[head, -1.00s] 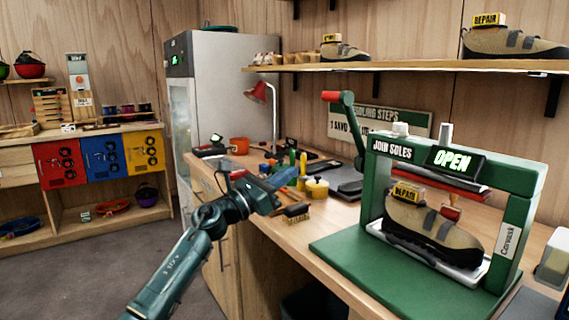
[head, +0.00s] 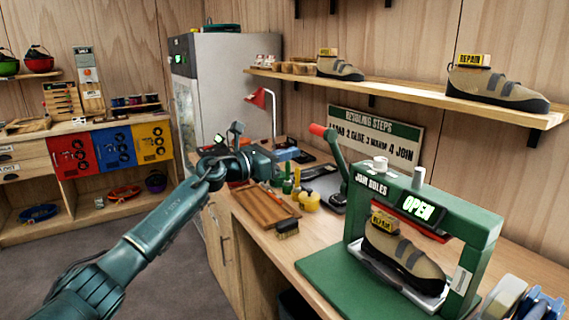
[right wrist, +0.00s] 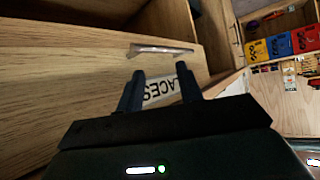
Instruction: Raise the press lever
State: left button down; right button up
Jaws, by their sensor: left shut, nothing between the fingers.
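The green sole press (head: 470,226) stands on the workbench at right in the head view, with an "OPEN" display (head: 418,208) on its top beam. Its green lever (head: 336,160) with a red grip (head: 318,130) stands up at the press's left side, leaning left. A shoe with a yellow "REPAIR" tag (head: 402,252) sits inside the press. My left gripper (head: 292,155) is shut and empty, over the bench to the left of the red grip and apart from it. My right gripper (right wrist: 160,86) shows in the right wrist view, fingers apart with nothing between them, facing a wooden drawer labelled "LACES" (right wrist: 160,92).
A wooden tray (head: 262,208), a brush (head: 287,228) and yellow jars (head: 309,201) lie on the bench below my left gripper. A shelf (head: 400,87) with shoes runs above. Tape rolls (head: 505,297) stand at front right.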

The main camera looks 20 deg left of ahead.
pick_arm(q)
jog(key=w+d+r, duration=0.1)
jog(key=w+r, duration=0.1)
jog(key=r, duration=0.1)
jog(key=w+d+r, duration=0.1)
jog(key=shift+w+d+r+p, duration=0.25)
jog(key=shift+d+r+p, duration=0.05)
jog(key=shift+r, duration=0.1)
jog(key=shift+w+d+r, duration=0.45)
jog(key=shift+w+r, duration=0.05)
jog(key=shift+w, duration=0.05)
